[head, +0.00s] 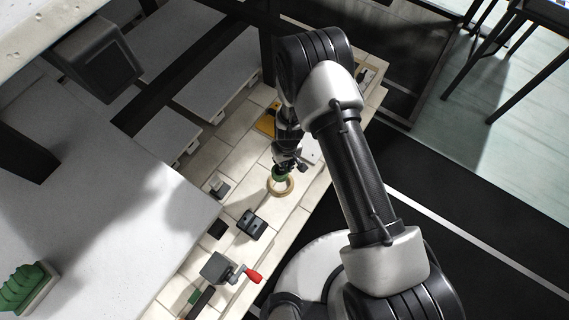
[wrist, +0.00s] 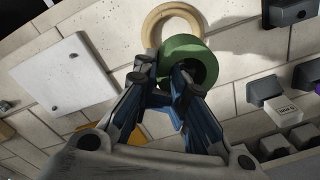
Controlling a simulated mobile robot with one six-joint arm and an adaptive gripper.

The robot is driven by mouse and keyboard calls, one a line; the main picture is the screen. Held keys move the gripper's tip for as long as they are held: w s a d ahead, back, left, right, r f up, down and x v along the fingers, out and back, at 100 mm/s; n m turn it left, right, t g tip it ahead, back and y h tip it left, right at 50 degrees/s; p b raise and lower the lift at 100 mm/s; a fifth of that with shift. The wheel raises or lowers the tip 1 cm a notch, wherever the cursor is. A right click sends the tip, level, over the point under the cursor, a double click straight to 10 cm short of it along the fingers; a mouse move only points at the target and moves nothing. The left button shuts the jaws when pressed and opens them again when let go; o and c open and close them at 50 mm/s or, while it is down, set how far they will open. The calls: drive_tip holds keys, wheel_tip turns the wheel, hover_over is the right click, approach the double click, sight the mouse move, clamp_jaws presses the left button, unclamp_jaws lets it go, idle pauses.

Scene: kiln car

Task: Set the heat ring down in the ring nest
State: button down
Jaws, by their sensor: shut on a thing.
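A thick green ring, taken as the heat ring (wrist: 203,54), is in my gripper (wrist: 163,75). One finger is in its hole and the other is outside its left wall. The green ring also shows in the head view (head: 278,172), just below my gripper (head: 284,163). A pale tan ring, taken as the ring nest (head: 281,190), lies flat on the tiled deck. In the wrist view the tan ring (wrist: 154,25) is just beyond the green ring, which overlaps its near edge in the picture. I cannot tell the height between them.
A white plate (wrist: 63,75) lies left in the wrist view. Dark blocks (head: 251,224) and a grey vise-like device with a red handle (head: 254,276) stand nearer on the deck. A small grey block (head: 219,186) stands left of the tan ring. Bare tile surrounds the ring.

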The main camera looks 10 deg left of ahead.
drive_tip(key=shift+f+b, duration=0.1)
drive_tip(key=shift+b, duration=0.25)
drive_tip(key=shift+f+n+b, duration=0.15)
drive_tip(key=shift+n+b, duration=0.15)
wheel_tip(320, 180, down, 6)
drive_tip(key=b, duration=0.5)
drive_tip(key=shift+b, duration=0.35)
drive_tip(key=shift+r, duration=0.2)
idle(0.8)
drive_tip(key=shift+f+b, duration=1.05)
drive_tip(key=shift+b, duration=0.2)
drive_tip(key=shift+r, duration=0.15)
drive_tip(key=shift+r+p, duration=0.5)
drive_tip(key=shift+r, duration=0.2)
